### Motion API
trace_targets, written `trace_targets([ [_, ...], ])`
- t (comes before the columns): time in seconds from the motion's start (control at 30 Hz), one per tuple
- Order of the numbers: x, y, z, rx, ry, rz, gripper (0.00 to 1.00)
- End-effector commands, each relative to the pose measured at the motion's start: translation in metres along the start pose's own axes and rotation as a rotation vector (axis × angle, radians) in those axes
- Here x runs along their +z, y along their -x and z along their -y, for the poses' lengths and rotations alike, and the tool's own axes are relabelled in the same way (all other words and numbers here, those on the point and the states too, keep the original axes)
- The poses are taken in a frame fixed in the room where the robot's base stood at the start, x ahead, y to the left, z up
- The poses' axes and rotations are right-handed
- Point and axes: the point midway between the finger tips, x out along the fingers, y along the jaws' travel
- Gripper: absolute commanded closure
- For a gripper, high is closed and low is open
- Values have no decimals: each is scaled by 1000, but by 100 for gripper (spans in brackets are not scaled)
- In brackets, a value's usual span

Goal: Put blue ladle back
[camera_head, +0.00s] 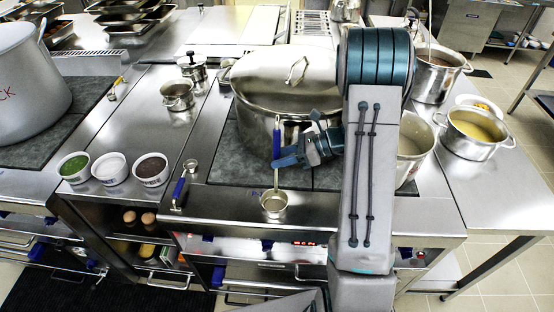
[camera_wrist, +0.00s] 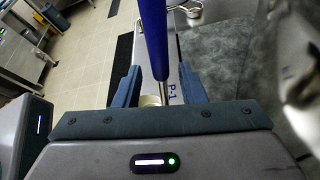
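A ladle with a blue handle (camera_head: 277,138) stands nearly upright in front of the big lidded stockpot (camera_head: 282,82). Its steel bowl (camera_head: 273,203) is low, over the stove's front edge. My gripper (camera_head: 297,143) is at the handle, to the right of it. In the wrist view the blue handle (camera_wrist: 154,40) runs down between my two fingers (camera_wrist: 160,85), with a visible gap on each side. The fingers look apart. What supports the ladle is not clear. A second blue-handled utensil (camera_head: 179,188) is at the stove's left front edge.
Three small bowls, green (camera_head: 74,167), white (camera_head: 109,168) and dark (camera_head: 151,169), stand on the left counter. A small pot (camera_head: 178,95) is behind them. Pots with soup (camera_head: 475,132) are on the right. A large pot (camera_head: 30,82) is far left. Dark stovetop is bare below the stockpot.

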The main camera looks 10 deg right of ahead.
Motion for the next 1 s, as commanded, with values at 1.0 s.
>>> trace_targets([
  [1.0,42,69,-98,184,542,-365,63],
])
